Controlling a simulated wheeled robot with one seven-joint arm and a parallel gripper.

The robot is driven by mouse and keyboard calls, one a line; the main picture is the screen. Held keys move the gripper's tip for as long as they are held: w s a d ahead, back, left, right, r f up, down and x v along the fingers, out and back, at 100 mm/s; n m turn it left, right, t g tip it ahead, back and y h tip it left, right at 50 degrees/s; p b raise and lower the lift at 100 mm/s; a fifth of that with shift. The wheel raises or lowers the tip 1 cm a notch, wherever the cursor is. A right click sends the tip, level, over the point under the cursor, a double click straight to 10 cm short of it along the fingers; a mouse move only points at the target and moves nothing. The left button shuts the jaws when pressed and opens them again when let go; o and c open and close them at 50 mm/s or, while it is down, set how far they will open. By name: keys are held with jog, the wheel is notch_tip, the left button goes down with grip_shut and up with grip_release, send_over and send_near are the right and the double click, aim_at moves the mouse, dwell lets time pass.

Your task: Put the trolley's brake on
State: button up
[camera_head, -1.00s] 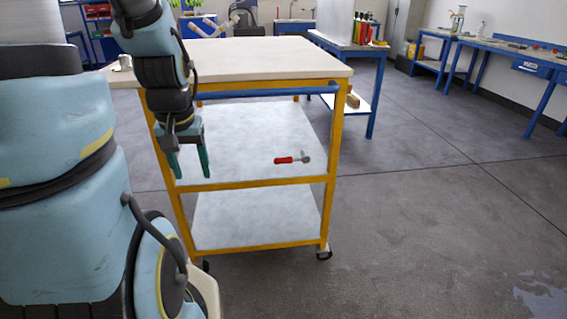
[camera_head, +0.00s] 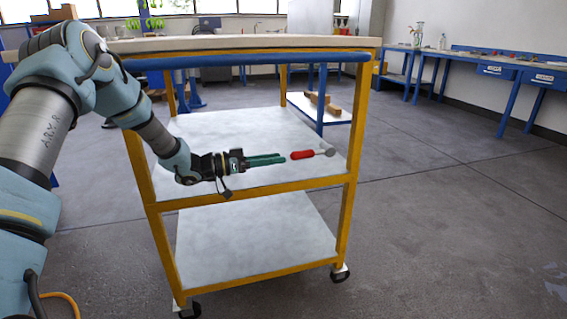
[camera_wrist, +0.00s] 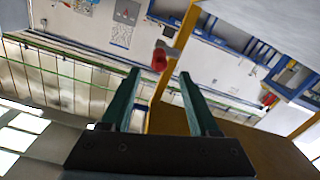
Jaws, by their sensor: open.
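The trolley has a yellow frame (camera_head: 133,165), a pale top (camera_head: 240,43), a blue push bar (camera_head: 245,61) and two whitish lower shelves. A red-handled piece with a grey round end (camera_head: 302,155) shows in front of the middle shelf, near the right post. I cannot tell whether it is fixed to the frame or lies loose. My gripper (camera_head: 283,159) points right at the red end, its green fingers close to it but not around it. In the wrist view the fingers are open and empty, and the red end (camera_wrist: 159,60) shows beyond and between their tips.
The trolley stands on casters; the front two (camera_head: 341,274) (camera_head: 190,311) are visible. The lower shelf (camera_head: 255,240) is bare. Blue workbenches (camera_head: 510,70) line the right wall. The grey floor right of the trolley is clear.

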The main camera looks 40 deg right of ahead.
aim_at(313, 153)
jog(key=x, duration=1)
jog(key=shift+s+d, duration=0.2)
jog(key=shift+d, duration=0.05)
grip_shut()
dwell(1.1)
